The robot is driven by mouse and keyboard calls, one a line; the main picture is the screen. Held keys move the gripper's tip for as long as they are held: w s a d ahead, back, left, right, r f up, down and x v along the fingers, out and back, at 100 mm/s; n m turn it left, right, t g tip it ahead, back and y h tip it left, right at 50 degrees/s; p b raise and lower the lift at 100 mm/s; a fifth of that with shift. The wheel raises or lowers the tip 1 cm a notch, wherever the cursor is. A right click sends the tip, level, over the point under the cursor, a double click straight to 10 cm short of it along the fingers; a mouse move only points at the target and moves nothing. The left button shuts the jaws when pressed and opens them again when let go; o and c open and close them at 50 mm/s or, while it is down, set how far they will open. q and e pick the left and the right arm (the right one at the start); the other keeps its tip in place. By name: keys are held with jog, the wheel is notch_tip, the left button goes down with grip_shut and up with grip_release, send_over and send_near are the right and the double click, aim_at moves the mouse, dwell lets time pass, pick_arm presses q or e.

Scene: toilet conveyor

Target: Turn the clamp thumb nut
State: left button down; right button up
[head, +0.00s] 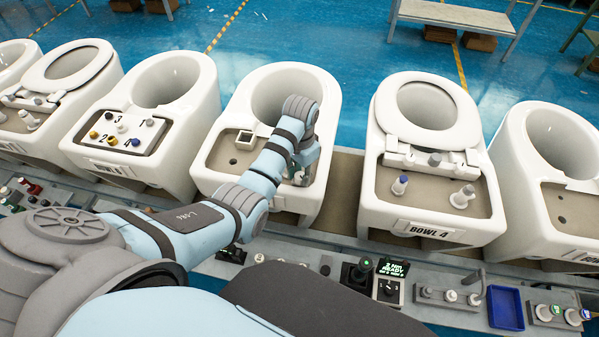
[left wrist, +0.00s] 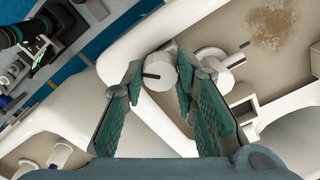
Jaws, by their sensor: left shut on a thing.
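My left gripper (head: 301,172) reaches down onto the tan rear deck of the middle toilet bowl (head: 318,92). In the left wrist view its two green-padded fingers (left wrist: 160,78) close on either side of a white round knob (left wrist: 158,70) with a dark mark, which looks like the clamp thumb nut. A second white knob with a thin dark pin (left wrist: 214,66) stands just right of the right finger. In the head view the gripper and wrist hide most of these parts. My right gripper is not in view.
A square white fitting (head: 245,138) stands on the same deck, left of my arm. Bowl 4 (head: 428,128), with a seat, stands to the right, and a bowl with a numbered plate (head: 123,130) to the left. A control rail with a green display (head: 393,267) runs in front.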

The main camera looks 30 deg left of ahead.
pick_arm(q)
jog(key=n, duration=0.5)
jog(key=shift+n, duration=0.3)
jog(key=n, duration=0.5)
jog(key=shift+n, duration=0.4)
jog(key=c, duration=1.3)
grip_release()
